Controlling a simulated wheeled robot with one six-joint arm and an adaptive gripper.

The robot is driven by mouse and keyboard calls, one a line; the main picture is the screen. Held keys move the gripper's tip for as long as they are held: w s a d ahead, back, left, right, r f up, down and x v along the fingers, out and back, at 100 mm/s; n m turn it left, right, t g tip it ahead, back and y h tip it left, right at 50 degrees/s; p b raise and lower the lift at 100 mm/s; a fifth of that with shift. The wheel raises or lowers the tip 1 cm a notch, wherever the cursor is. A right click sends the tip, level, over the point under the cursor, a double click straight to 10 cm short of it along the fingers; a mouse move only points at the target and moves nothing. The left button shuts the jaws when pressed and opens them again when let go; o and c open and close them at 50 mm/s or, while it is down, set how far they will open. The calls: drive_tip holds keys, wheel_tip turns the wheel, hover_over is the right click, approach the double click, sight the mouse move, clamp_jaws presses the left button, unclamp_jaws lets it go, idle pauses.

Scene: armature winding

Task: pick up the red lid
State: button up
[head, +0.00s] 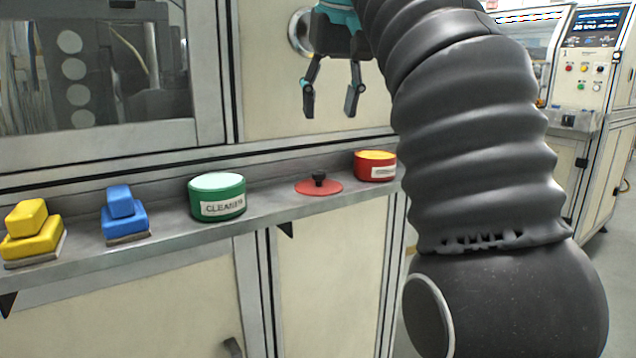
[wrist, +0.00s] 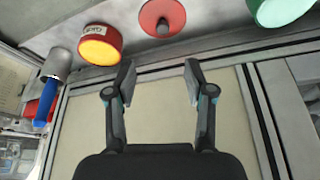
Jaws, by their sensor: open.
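The red lid (head: 319,187) is a flat disc with a black knob on top. It lies on the narrow metal shelf (head: 270,199), between the green tin and the red tin. In the wrist view the red lid (wrist: 162,17) is near the top, beyond the fingertips and roughly centred between them, partly cut by the frame edge. My gripper (head: 332,110) is open and empty, well above the shelf near the lid. In the wrist view my gripper (wrist: 160,76) shows both fingers spread, with nothing between them.
A red tin with yellow contents (head: 375,166) stands right of the lid, close to my arm. A green tin labelled cleaner (head: 217,197) stands left of it. Blue (head: 124,215) and yellow (head: 33,228) block-shaped items sit farther left. A cabinet wall rises behind the shelf.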

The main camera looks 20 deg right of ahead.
hover_over(318, 172)
drive_tip(key=s, duration=0.3)
drive_tip(key=f, duration=0.6)
drive_tip(key=shift+w+d+f, duration=0.25)
drive_tip(key=shift+f, duration=0.15)
drive_tip(key=shift+a+b+x, duration=0.15)
drive_tip(key=shift+b+x, duration=0.25)
drive_tip(key=shift+x, duration=0.95)
drive_tip(key=shift+a+b+x, duration=0.1)
drive_tip(key=shift+b+x, duration=0.25)
drive_tip(key=shift+x, duration=0.95)
clamp_jaws()
